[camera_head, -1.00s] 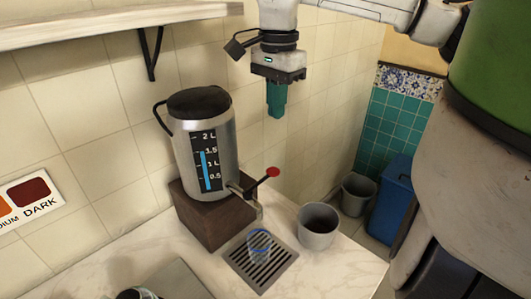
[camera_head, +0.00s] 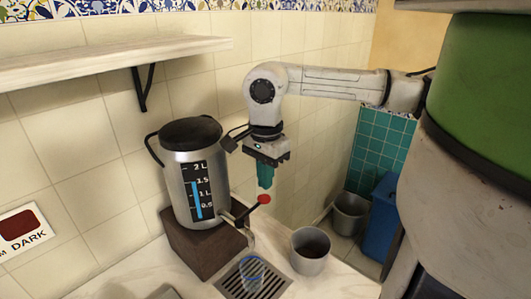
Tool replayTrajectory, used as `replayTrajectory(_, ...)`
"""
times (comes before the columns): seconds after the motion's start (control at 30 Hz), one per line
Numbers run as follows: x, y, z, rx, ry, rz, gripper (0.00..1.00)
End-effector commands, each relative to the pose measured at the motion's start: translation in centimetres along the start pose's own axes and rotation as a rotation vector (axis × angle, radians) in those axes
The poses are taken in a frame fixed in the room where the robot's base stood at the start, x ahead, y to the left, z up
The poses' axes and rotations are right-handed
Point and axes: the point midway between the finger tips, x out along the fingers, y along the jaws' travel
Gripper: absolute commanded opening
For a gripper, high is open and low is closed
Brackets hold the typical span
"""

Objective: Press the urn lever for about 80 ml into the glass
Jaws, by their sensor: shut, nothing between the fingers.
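The silver urn (camera_head: 183,190) with a black lid stands upright on a brown wooden block (camera_head: 202,252). Its gauge shows a blue column between about 1 and 1.5 L. The lever with a red knob (camera_head: 264,199) sticks out to the right above the tap (camera_head: 249,236). The clear glass (camera_head: 251,271) stands upright on the drip grate (camera_head: 276,287) below the tap; its content is hard to tell. My gripper (camera_head: 265,186) points down, shut and empty, with its teal fingertips just above the red knob. I cannot tell whether they touch.
A grey metal pot (camera_head: 310,252) with dark content stands right of the grate. A grey bucket (camera_head: 349,214) and a blue bin (camera_head: 383,218) stand beyond the counter's right edge. A shelf (camera_head: 110,60) hangs at upper left, and a colour card (camera_head: 22,232) is on the wall.

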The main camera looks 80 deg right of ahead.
Motion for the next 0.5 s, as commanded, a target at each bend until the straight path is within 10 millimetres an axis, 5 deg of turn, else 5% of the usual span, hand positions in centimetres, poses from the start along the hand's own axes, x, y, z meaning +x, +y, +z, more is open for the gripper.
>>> replayTrajectory(0.2, 2.5, 0.0, 0.0, 0.000, -0.001, 0.000, 0.00)
replayTrajectory(0.5, 3.4, 0.0, 0.0, 0.000, 0.000, 0.000, 0.00)
